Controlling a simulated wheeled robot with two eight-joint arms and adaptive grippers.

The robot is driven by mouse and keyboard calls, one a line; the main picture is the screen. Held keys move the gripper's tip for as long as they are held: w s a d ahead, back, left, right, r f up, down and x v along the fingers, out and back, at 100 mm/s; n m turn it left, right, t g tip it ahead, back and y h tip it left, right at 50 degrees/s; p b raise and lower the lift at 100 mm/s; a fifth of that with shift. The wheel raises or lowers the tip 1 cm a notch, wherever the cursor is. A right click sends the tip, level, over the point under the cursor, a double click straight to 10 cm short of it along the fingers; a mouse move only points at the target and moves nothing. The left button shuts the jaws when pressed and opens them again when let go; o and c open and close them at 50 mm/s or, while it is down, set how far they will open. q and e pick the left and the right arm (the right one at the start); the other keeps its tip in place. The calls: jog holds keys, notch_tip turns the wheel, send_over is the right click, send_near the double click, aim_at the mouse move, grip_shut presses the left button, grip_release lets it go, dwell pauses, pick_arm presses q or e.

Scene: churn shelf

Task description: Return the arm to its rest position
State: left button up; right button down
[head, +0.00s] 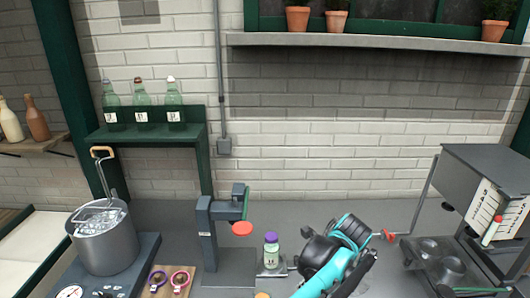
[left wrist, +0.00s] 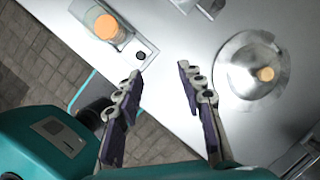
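My left gripper (left wrist: 160,75) is open in the left wrist view, with nothing between its fingers, over a pale worktop edge. It does not show in the head view. A teal and black arm, which looks like my right one, reaches in at the bottom centre of the head view. Its gripper end is close to a small purple-capped bottle (head: 271,253) standing upright on the bench. Its fingers are not clear, so I cannot tell whether they touch the bottle.
A capping stand (head: 207,235) is left of the bottle, a steel pot (head: 103,240) farther left. A dark grey machine (head: 488,175) stands at right. In the left wrist view, an orange-topped jar (left wrist: 106,27) and a round metal lid (left wrist: 247,75) flank the gripper.

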pick_arm(q)
jog(key=s+a+r+n+h, duration=0.1)
jog(key=s+a+n, duration=0.1)
jog(key=a+n, duration=0.35)
jog(key=s+a+r+n+t, duration=0.1)
jog(key=s+a+n, duration=0.15)
jog(key=a, duration=0.55)
jog(key=s+a+r+n+h, duration=0.1)
jog(key=s+a+n, duration=0.1)
jog(key=a+n, duration=0.35)
jog(key=s+a+f+n+t+b, duration=0.1)
jog(key=s+a+f+n+t, duration=0.2)
jog(key=s+a+n, duration=0.6)
notch_tip(320, 180, down, 2)
jog(key=a+n, duration=0.1)
jog(key=n, duration=0.1)
jog(key=shift+s+a+n+h, duration=0.15)
jog(key=shift+a+n+h, duration=0.2)
jog(key=shift+h, duration=0.05)
